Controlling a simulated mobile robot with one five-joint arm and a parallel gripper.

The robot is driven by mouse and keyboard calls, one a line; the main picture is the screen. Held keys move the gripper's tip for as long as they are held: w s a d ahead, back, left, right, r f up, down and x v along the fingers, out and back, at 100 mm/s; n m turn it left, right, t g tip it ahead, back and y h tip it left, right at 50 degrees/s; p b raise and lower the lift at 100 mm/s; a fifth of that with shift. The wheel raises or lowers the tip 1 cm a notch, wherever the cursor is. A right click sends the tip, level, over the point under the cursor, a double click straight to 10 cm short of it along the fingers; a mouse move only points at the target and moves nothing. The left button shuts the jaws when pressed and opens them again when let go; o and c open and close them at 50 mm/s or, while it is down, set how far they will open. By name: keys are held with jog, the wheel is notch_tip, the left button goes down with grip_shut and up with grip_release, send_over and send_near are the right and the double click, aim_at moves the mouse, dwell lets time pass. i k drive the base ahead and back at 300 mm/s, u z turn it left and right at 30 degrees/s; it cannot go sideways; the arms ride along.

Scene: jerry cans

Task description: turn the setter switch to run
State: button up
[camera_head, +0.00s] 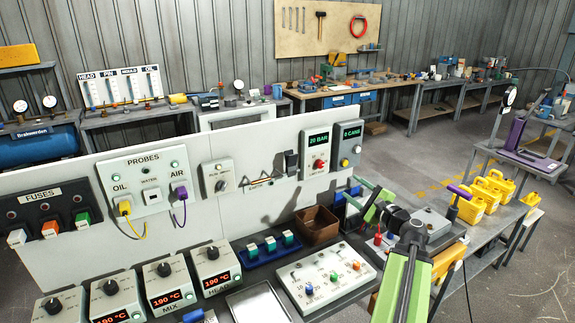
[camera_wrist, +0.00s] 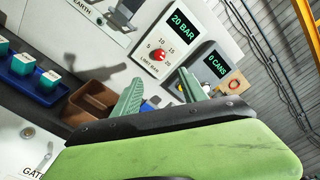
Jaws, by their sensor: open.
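I cannot tell for sure which control is the setter switch. A grey box with a dark knob and small unreadable lettering (camera_head: 218,175) is on the white panel in the head view. My gripper (camera_head: 362,196) is open and empty, in front of the panel's right end. In the wrist view its two green fingers (camera_wrist: 160,76) stand apart, below the 20 BAR box with a red knob (camera_wrist: 157,54).
A brown bin (camera_head: 317,226), a blue tray with teal-and-white blocks (camera_head: 268,247) and a white box with several small coloured levers (camera_head: 326,277) are on the bench. Yellow jerry cans (camera_head: 480,198) stand at right. Temperature boxes (camera_head: 168,285) line the lower left.

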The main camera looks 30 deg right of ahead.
aim_at(222, 185)
jog(key=z, duration=0.05)
jog(key=k, duration=1)
jog(key=u, duration=0.05)
